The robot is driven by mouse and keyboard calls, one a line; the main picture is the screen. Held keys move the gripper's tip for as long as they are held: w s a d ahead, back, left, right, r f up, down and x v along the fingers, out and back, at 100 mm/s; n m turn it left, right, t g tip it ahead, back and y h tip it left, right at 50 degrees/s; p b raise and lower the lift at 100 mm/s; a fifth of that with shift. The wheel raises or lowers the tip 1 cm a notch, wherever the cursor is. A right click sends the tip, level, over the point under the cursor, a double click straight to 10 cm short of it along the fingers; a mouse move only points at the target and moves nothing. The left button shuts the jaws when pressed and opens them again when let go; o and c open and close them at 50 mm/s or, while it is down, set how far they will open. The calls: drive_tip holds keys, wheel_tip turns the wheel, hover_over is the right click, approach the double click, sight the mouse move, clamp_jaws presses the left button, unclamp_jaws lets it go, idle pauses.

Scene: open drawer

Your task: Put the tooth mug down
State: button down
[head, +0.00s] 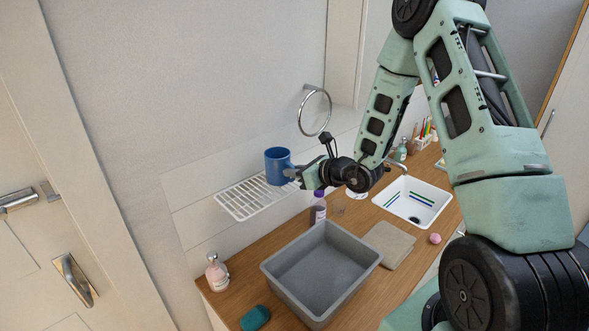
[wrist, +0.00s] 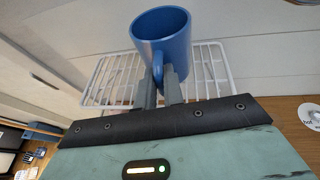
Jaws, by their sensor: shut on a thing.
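The tooth mug is a blue mug (head: 277,165) over the white wire rack (head: 237,206) on the wall in the head view. It also shows in the wrist view (wrist: 162,35), upright or nearly so, with its handle towards me. My gripper (head: 300,174) reaches in from the right, and in the wrist view its two fingers (wrist: 160,82) are shut on the mug's handle. The wire rack spreads behind and below the mug in the wrist view (wrist: 210,75). I cannot tell whether the mug's base touches the rack.
A white sink (head: 425,203) is further right. A towel ring (head: 315,112) hangs above. The rack's left part is bare.

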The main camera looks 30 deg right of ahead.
drive_tip(key=shift+f, duration=0.15)
drive_tip(key=shift+f, duration=0.1)
drive_tip(key=c, duration=1.5)
unclamp_jaws()
drive_tip(key=shift+r, duration=0.25)
drive_tip(key=v, duration=1.2)
